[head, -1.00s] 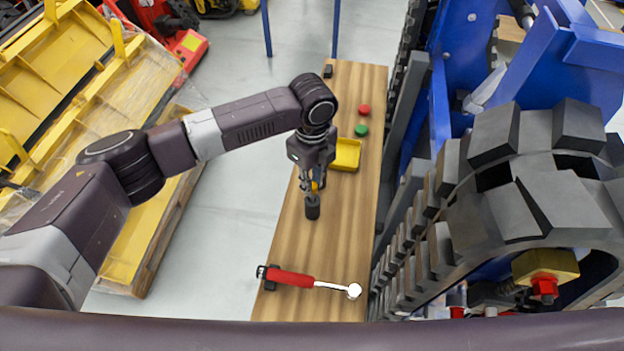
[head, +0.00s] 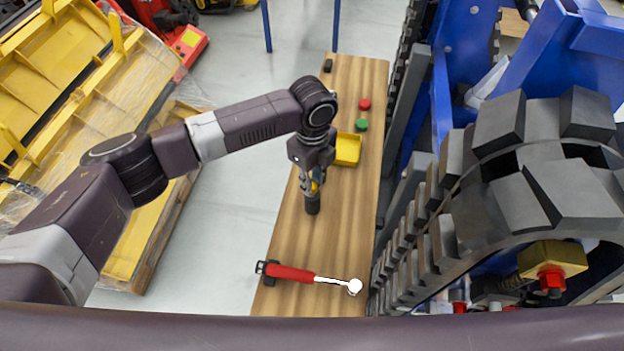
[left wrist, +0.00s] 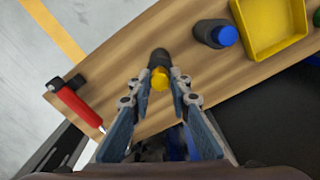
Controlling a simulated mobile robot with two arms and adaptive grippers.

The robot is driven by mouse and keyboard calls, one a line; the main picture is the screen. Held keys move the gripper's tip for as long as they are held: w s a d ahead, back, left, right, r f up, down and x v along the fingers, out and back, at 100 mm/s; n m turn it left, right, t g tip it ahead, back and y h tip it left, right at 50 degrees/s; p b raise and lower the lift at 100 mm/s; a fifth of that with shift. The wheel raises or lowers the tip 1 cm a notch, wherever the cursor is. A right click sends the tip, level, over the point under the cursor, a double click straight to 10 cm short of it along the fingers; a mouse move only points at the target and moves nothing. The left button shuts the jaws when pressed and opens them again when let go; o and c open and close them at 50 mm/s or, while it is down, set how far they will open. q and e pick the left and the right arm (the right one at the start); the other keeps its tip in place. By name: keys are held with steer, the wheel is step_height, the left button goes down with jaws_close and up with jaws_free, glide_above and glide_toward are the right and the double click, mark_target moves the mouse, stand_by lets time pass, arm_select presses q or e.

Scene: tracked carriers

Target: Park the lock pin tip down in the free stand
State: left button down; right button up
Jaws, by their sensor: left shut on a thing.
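My left gripper (head: 313,187) points down over the wooden bench and is shut on the lock pin, whose yellow head (left wrist: 160,79) shows between the fingertips in the left wrist view. A dark round stand (head: 312,206) is right under the gripper; it also shows in the left wrist view (left wrist: 160,58), just beyond the yellow head. The pin's lower part is hidden, so I cannot tell how far it is inside this stand. A second dark stand (left wrist: 208,33) with a blue top (left wrist: 228,36) is beside the yellow tray. My right gripper is not in view.
The wooden bench (head: 345,220) holds a yellow tray (head: 347,149), a green button (head: 361,125), a red button (head: 365,104) and a red-handled tool (head: 290,273) at the near end. A tracked carrier (head: 470,190) stands close along the right. The bench is bare between stand and tool.

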arm_select(q)
steer(key=shift+f+b, duration=0.4)
steer(key=shift+f, duration=0.5)
steer(key=c, duration=1.7)
jaws_free()
step_height(320, 180, up, 12)
steer(key=shift+r, duration=0.1)
